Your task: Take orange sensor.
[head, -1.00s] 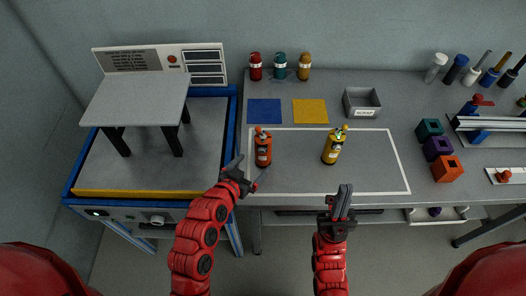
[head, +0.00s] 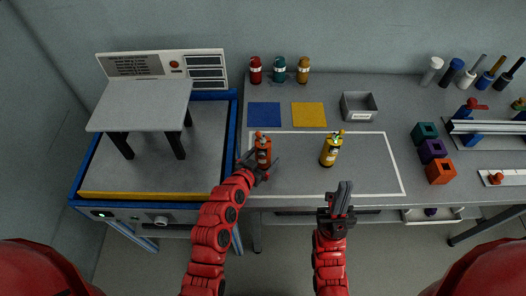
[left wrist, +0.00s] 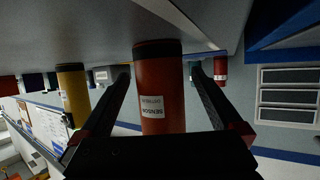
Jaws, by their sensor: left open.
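My right gripper (head: 341,193) is shut and empty in front of the bench edge.
A yellow bottle (head: 330,150) stands to the right of the orange sensor. Blue (head: 264,116) and yellow (head: 309,115) squares and a grey scrap bin (head: 359,106) lie behind. The blue-framed test rig (head: 232,140) is close on the left.

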